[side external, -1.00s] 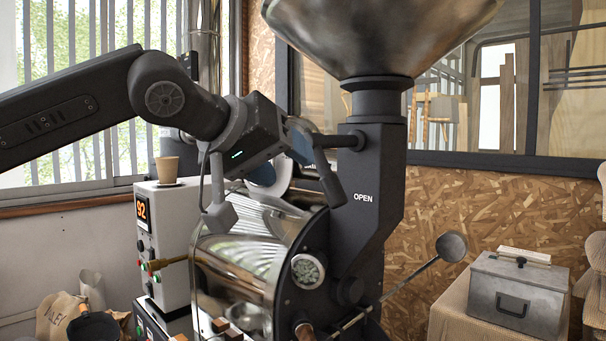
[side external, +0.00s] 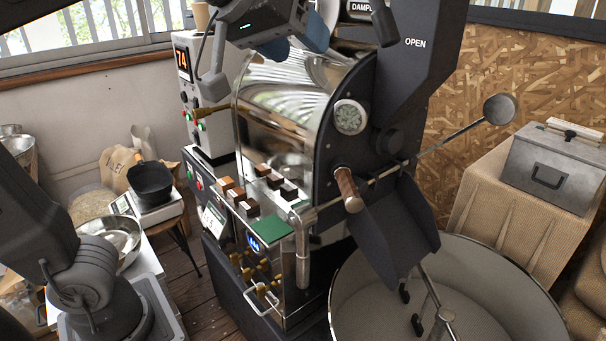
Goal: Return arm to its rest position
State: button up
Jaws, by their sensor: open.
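My gripper (side external: 298,58) is at the top of the side view, in front of the upper part of the roaster. Its jaws are spread wide, one finger at the left above the shiny drum (side external: 290,105) and the other at the right near the dark chute marked OPEN. Nothing shows between the fingers. Whether a finger touches the roaster cannot be told. Most of my arm above the gripper is cut off by the top edge. My base is at the lower left.
A round cooling tray (side external: 345,300) is at the lower right. A metal box (side external: 550,170) sits on a sack-covered stand. A control box (side external: 190,110) stands left of the drum. A black pan (side external: 150,182) rests on a scale. Wooden blocks (side external: 225,184) lie before the drum.

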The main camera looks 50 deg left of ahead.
jog(key=s+a+f+m+g, duration=0.2)
jog(key=s+f, duration=0.4)
jog(key=f, duration=0.5)
jog(key=s+a+f+m+g, duration=0.2)
jog(key=s+f, duration=0.4)
jog(key=f, duration=0.5)
jog(key=shift+a+f+m+g+h, duration=0.35)
jog(key=shift+a+g, duration=0.25)
jog(key=shift+a, duration=0.3)
